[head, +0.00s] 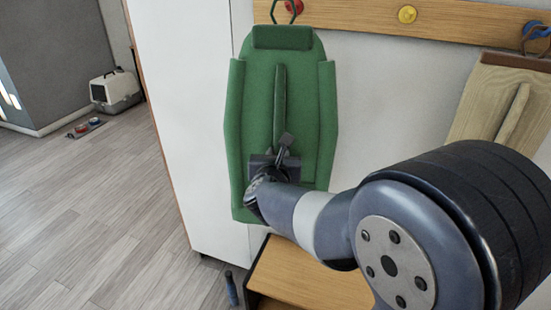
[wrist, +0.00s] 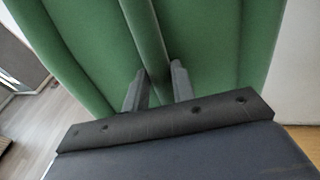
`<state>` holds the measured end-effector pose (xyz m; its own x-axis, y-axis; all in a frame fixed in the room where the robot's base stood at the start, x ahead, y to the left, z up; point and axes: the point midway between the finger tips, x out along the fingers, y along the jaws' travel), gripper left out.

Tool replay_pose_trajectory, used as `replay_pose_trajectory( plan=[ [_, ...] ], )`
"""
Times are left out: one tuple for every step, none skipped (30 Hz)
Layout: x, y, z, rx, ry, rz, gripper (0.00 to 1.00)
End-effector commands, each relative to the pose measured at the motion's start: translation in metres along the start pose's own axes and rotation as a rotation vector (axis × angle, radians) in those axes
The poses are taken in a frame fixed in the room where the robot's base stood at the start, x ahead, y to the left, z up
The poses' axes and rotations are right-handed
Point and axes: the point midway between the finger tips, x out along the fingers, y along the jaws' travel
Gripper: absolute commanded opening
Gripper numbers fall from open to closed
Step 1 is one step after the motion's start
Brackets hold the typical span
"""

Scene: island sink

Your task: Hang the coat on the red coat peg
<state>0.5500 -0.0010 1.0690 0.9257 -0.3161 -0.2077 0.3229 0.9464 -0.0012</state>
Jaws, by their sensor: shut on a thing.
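The green coat (head: 300,110) is upright in front of the wall at the middle of the head view, and it fills much of the wrist view (wrist: 90,45). Its hanger loop (head: 274,12) is at the top edge of the head view. The red coat peg (head: 294,6) shows there, overlapping the loop; I cannot tell whether the loop is around it or only in front. My gripper (head: 282,150) is shut on the coat's raised middle ridge, low on its front. In the wrist view its two fingers (wrist: 155,88) stand either side of that ridge.
A wooden rail (head: 460,22) carries a yellow peg (head: 407,14) and a blue peg (head: 535,30), where a beige coat (head: 490,100) hangs. A wooden bench (head: 300,275) is below. A white cabinet side (head: 190,120) stands left. The floor (head: 100,220) farther left is mostly clear.

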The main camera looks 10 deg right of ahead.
Motion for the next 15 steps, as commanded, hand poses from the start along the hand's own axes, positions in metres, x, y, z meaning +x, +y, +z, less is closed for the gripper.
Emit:
replay_pose_trajectory(
  plan=[
    [0.003, -0.001, 0.001, 0.001, -0.002, -0.002, 0.00],
    [0.005, -0.002, 0.002, 0.002, -0.002, -0.002, 0.00],
    [0.007, -0.002, 0.002, 0.002, -0.002, -0.002, 0.00],
    [0.009, -0.003, 0.002, 0.001, -0.002, -0.002, 0.00],
    [0.011, -0.003, 0.002, 0.001, -0.002, -0.002, 0.00],
    [0.013, -0.004, 0.002, 0.001, -0.002, -0.002, 0.00],
    [0.015, -0.004, 0.003, 0.001, -0.002, -0.002, 0.00],
    [0.016, -0.005, 0.003, 0.001, -0.001, -0.002, 0.00],
    [0.018, -0.005, 0.003, 0.001, -0.001, -0.001, 0.00],
    [0.020, -0.006, 0.003, 0.001, -0.001, -0.001, 0.00],
    [0.022, -0.006, 0.004, 0.001, -0.002, -0.001, 0.00],
    [0.024, -0.007, 0.004, 0.001, -0.002, -0.002, 0.00],
    [0.026, -0.008, 0.004, 0.001, -0.002, -0.002, 0.00],
    [0.028, -0.008, 0.004, 0.001, -0.001, -0.002, 0.00],
    [0.030, -0.009, 0.004, 0.001, -0.001, -0.002, 0.00]
  ],
)
